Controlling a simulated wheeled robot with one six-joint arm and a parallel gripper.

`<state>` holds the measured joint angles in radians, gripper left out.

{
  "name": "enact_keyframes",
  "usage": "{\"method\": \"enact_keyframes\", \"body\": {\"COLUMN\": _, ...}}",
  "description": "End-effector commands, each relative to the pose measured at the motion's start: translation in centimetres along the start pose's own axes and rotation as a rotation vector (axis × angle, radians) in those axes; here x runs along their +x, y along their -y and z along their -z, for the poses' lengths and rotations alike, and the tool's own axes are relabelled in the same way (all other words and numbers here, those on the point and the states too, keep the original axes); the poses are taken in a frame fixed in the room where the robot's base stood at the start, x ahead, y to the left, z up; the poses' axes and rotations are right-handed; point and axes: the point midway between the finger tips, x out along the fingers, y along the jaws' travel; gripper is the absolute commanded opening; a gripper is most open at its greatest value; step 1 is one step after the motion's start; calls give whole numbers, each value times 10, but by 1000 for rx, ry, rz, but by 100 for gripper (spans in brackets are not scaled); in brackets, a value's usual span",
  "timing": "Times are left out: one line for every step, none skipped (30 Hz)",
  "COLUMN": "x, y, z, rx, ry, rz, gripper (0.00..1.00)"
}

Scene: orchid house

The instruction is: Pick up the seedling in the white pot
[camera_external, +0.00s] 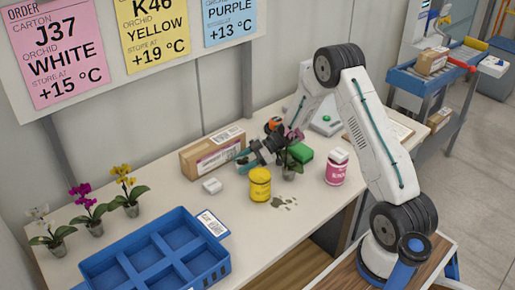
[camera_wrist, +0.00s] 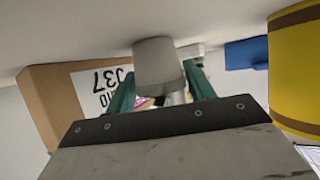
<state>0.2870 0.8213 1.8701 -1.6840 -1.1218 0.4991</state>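My gripper (camera_external: 242,160) is low over the table and points left, with its teal tips near the carton. In the wrist view the gripper's two teal fingers (camera_wrist: 162,92) are apart.
The carton (camera_external: 213,152) stands behind, the yellow can (camera_external: 260,185) in front. Left are a blue crate (camera_external: 226,262) and white (camera_external: 52,236), magenta (camera_external: 90,212) and yellow (camera_external: 128,195) orchids.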

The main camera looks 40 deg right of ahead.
Motion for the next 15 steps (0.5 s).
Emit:
{"method": "enact_keyframes", "body": {"x": 0, "y": 0, "z": 0, "rx": 0, "ry": 0, "rz": 0, "gripper": 39}}
{"method": "enact_keyframes", "body": {"x": 0, "y": 0, "z": 0, "rx": 0, "ry": 0, "rz": 0, "gripper": 30}}
{"method": "enact_keyframes", "body": {"x": 0, "y": 0, "z": 0, "rx": 0, "ry": 0, "rz": 0, "gripper": 24}}
{"method": "enact_keyframes", "body": {"x": 0, "y": 0, "z": 0, "rx": 0, "ry": 0, "rz": 0, "gripper": 24}}
{"method": "enact_keyframes", "body": {"x": 0, "y": 0, "z": 0, "rx": 0, "ry": 0, "rz": 0, "gripper": 24}}
{"method": "enact_keyframes", "body": {"x": 0, "y": 0, "z": 0, "rx": 0, "ry": 0, "rz": 0, "gripper": 24}}
{"method": "enact_keyframes", "body": {"x": 0, "y": 0, "z": 0, "rx": 0, "ry": 0, "rz": 0, "gripper": 24}}
{"method": "enact_keyframes", "body": {"x": 0, "y": 0, "z": 0, "rx": 0, "ry": 0, "rz": 0, "gripper": 24}}
{"method": "enact_keyframes", "body": {"x": 0, "y": 0, "z": 0, "rx": 0, "ry": 0, "rz": 0, "gripper": 23}}
{"method": "enact_keyframes", "body": {"x": 0, "y": 0, "z": 0, "rx": 0, "ry": 0, "rz": 0, "gripper": 23}}
{"method": "enact_keyframes", "body": {"x": 0, "y": 0, "z": 1, "rx": 0, "ry": 0, "rz": 0, "gripper": 23}}
{"method": "enact_keyframes", "body": {"x": -1, "y": 0, "z": 2, "rx": -1, "ry": 0, "rz": 0, "gripper": 23}}
{"method": "enact_keyframes", "body": {"x": -2, "y": 0, "z": 4, "rx": -1, "ry": 0, "rz": 0, "gripper": 23}}
{"method": "enact_keyframes", "body": {"x": -4, "y": 0, "z": 7, "rx": -2, "ry": -1, "rz": 0, "gripper": 23}}
{"method": "enact_keyframes", "body": {"x": -6, "y": 0, "z": 12, "rx": -3, "ry": -1, "rz": 0, "gripper": 23}}
